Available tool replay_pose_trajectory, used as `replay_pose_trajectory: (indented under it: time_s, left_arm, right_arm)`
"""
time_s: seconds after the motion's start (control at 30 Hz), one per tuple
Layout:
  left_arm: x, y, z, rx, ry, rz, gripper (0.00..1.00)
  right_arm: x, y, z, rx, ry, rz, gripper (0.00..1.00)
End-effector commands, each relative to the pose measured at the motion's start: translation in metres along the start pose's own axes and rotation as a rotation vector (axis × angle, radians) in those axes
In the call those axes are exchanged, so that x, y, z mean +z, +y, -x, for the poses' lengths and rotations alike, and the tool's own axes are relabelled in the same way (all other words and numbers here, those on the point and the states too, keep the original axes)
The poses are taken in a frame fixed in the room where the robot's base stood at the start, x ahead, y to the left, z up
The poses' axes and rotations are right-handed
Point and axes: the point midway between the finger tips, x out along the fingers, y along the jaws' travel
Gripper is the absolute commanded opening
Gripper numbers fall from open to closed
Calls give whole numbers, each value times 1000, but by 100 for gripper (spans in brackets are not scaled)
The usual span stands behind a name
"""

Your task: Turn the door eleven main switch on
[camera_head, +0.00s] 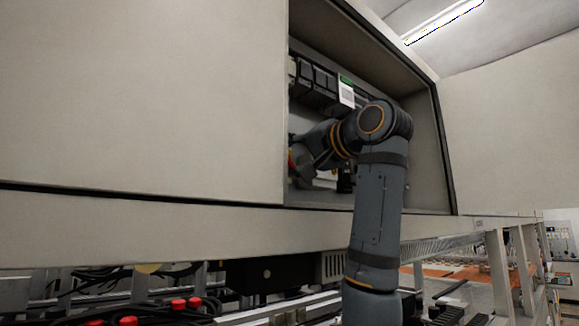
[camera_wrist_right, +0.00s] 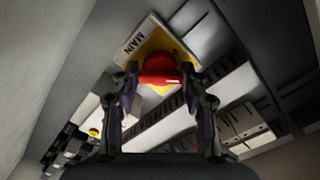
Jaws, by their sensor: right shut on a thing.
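The main switch shows in the right wrist view as a red rotary knob (camera_wrist_right: 158,68) on a yellow plate (camera_wrist_right: 152,45) with a label reading MAIN (camera_wrist_right: 134,42). A small pale mark sits at the right of the knob. My right gripper (camera_wrist_right: 160,76) is shut on the red knob, one finger on each side. In the head view my right arm reaches into the open cabinet (camera_head: 437,140), and a bit of red (camera_head: 291,160) shows by the gripper; my wrist hides most of the switch there. My left gripper is not in view.
A row of dark modules (camera_head: 314,80) and a white device with a green top (camera_head: 346,91) sit above my wrist in the cabinet. A large pale panel (camera_head: 140,100) stands close on the left. Cables and red buttons (camera_head: 180,304) lie below.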

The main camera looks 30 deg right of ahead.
Motion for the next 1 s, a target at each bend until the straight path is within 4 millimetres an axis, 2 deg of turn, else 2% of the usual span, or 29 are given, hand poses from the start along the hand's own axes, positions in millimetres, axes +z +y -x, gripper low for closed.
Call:
replay_pose_trajectory:
  time_s: [0.6,1.0]
  left_arm:
    - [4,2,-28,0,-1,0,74]
    - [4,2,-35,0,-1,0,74]
  right_arm:
    - [0,1,1,-3,3,-543,13]
    - [0,1,1,-1,2,-722,13]
